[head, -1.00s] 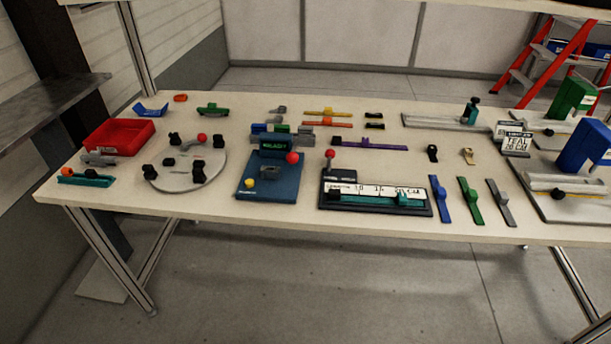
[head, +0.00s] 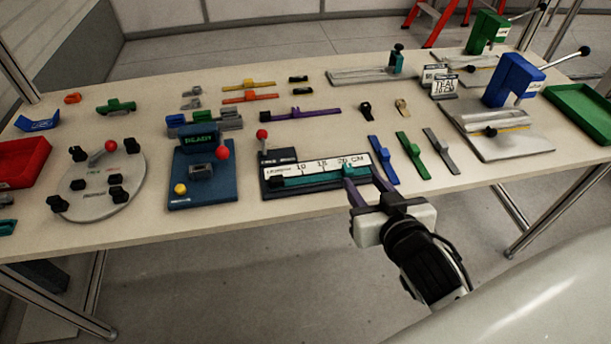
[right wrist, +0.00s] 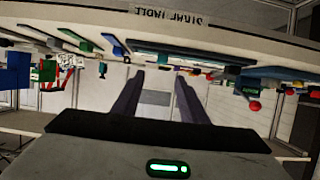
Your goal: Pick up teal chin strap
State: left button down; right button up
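A teal strap (head: 312,179) lies along the front of a dark measuring fixture (head: 268,190) with a white centimetre scale. A raised teal block (head: 349,170) stands at its right end. My right gripper (head: 364,178) is open, its two purple-grey fingers pointing at the right end of the fixture near this block. I cannot tell whether a finger touches it. In the right wrist view the open fingers (right wrist: 160,80) show with nothing clearly held between them. My left gripper is not in view.
Blue (head: 383,160), green (head: 413,155) and grey (head: 440,151) straps lie right of the fixture. A blue machine (head: 203,175) stands to its left, beside a round grey plate (head: 100,185). A purple strap (head: 300,115) lies behind. A small sign (head: 444,86) reads TEAL.

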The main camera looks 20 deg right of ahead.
aim_at(349, 168)
jog(key=x, duration=0.8)
jog(key=shift+a+f, duration=0.15)
jog(key=shift+f, duration=0.2)
grip_shut()
